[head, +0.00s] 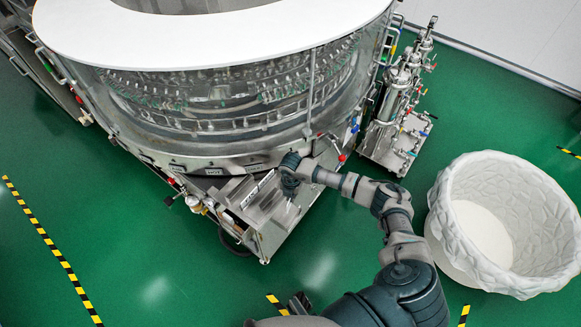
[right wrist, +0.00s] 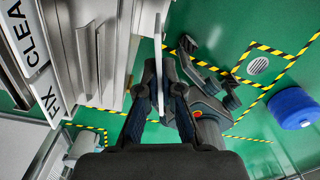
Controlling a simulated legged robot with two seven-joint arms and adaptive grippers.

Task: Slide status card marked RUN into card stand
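My right gripper (head: 289,178) is over the metal shelf at the washer's front. In the right wrist view its fingers (right wrist: 160,85) are closed on both sides of a thin pale card (right wrist: 159,62), seen edge-on, so its marking cannot be read. An upright metal holder with narrow channels, apparently the card stand (right wrist: 104,55), is just left of the card. The card looks apart from it. My left gripper (head: 299,303) is low in the head view. Its fingers stand apart and empty in the right wrist view (right wrist: 209,72).
The round washer (head: 225,110) rises behind the shelf (head: 275,232). A valve skid (head: 397,120) and a white basket (head: 440,215) stand to the right. Green floor is open at left.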

